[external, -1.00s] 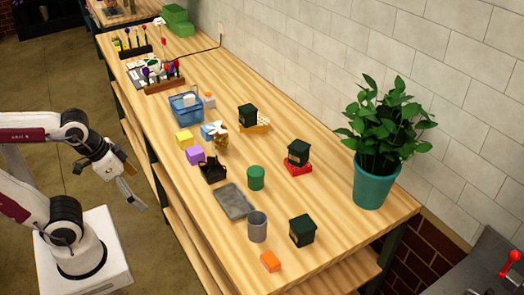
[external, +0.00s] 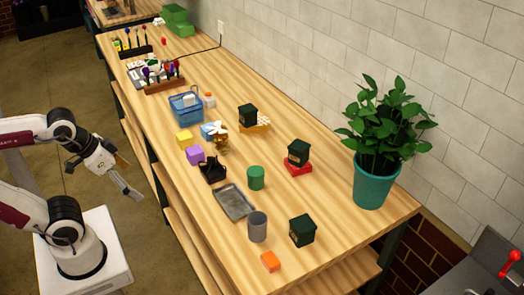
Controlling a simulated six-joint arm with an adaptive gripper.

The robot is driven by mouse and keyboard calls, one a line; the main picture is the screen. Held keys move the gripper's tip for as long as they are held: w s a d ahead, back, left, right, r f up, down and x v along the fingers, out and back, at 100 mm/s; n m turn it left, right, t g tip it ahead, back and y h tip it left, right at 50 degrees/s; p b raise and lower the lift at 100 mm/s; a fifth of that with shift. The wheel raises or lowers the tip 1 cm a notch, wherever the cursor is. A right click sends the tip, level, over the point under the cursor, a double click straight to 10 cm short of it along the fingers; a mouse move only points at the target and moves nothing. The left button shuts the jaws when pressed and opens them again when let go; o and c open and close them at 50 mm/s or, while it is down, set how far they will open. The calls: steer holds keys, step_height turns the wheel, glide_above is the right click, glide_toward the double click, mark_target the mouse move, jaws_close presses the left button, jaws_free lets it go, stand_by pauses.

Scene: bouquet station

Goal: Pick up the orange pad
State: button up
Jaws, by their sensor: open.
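The orange pad (external: 270,261) is a small orange block lying on the wooden table near its front end, close to the edge. It stands apart in front of a grey cup (external: 257,227) and a dark green box (external: 302,230). My gripper (external: 131,193) hangs off the left side of the table, well away from the pad. It is open, with nothing visible between its fingers.
A grey tray (external: 234,202), a green cylinder (external: 256,178), a black holder (external: 212,170) and a purple block (external: 195,154) stand on the table (external: 325,265). A potted plant (external: 371,185) is at the right. The tabletop right of the orange pad is clear.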

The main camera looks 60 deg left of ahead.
steer(key=shift+c, duration=0.4)
steer(key=c, duration=1)
steer(key=shift+c, duration=0.2)
